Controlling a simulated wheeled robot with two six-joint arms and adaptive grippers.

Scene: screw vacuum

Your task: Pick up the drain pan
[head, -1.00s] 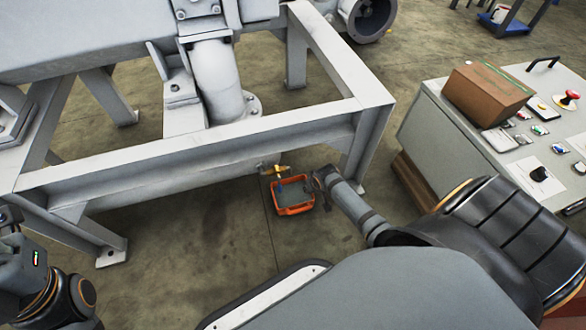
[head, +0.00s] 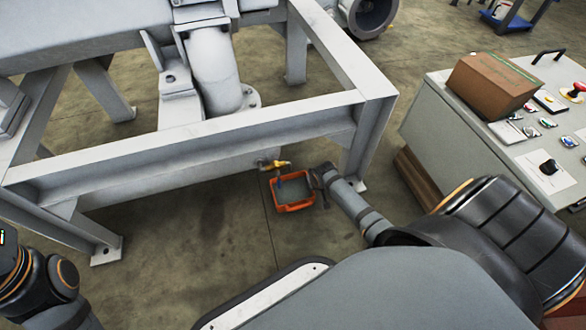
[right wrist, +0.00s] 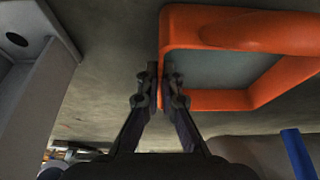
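The drain pan (head: 293,208) is an orange rectangular tray with a grey inside, under the front beam of the grey frame. A yellow valve (head: 280,163) with a blue piece below it hangs over its left part. My right gripper (head: 318,178) is at the pan's right rim. In the right wrist view, my right gripper's (right wrist: 161,82) two fingers are close together on either side of the pan's thin wall (right wrist: 210,99), shut on it. I cannot tell whether the pan is off the floor. My left arm shows at the lower left; its gripper is out of the frame.
The grey steel frame (head: 190,150) stands over and behind the pan, with a leg (head: 366,150) to the right of it. A control cabinet (head: 450,130) with a brown box (head: 492,84) on it stands at the right. The floor in front of the pan is clear.

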